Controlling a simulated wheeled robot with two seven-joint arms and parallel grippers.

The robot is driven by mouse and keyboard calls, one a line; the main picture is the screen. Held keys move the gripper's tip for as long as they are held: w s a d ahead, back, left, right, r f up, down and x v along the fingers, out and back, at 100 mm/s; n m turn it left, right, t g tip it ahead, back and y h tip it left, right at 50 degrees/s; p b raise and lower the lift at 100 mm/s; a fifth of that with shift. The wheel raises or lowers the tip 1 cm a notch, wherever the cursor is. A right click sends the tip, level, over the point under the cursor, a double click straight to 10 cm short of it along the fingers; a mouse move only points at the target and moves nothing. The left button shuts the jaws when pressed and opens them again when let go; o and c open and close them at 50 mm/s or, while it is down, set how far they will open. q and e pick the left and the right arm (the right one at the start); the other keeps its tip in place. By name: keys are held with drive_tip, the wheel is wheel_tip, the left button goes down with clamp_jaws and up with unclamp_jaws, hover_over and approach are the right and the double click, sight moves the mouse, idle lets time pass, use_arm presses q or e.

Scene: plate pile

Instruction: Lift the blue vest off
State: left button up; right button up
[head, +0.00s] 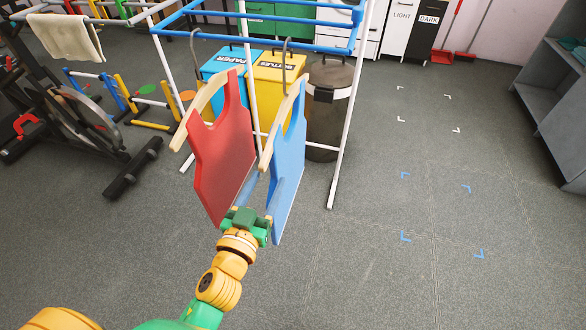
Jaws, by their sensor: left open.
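The blue vest (289,160) hangs from a wooden hanger (283,122) with a grey hook, on a rack with blue bars (262,42) and white posts. A red vest (222,150) hangs on a similar hanger (205,105) just to its left. My left gripper (252,214) is open at the lower ends of the two vests, beside the blue vest's lower left edge. I cannot tell whether it touches either vest. Its fingertips are partly hard to make out against the vests. My right gripper is not in view.
Behind the rack stand a blue paper bin (222,62), a yellow bottles bin (279,78) and a dark round bin (329,110). An exercise bike (75,115) is at the left, a grey shelf (555,100) at the right. Blue and white corner marks lie on clear floor at the right.

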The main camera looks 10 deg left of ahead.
sight(280, 159)
use_arm(q)
drive_tip(key=w, duration=0.4)
drive_tip(key=w+d+r+p, duration=0.1)
drive_tip(key=w, duration=0.2)
clamp_jaws()
idle(1.2)
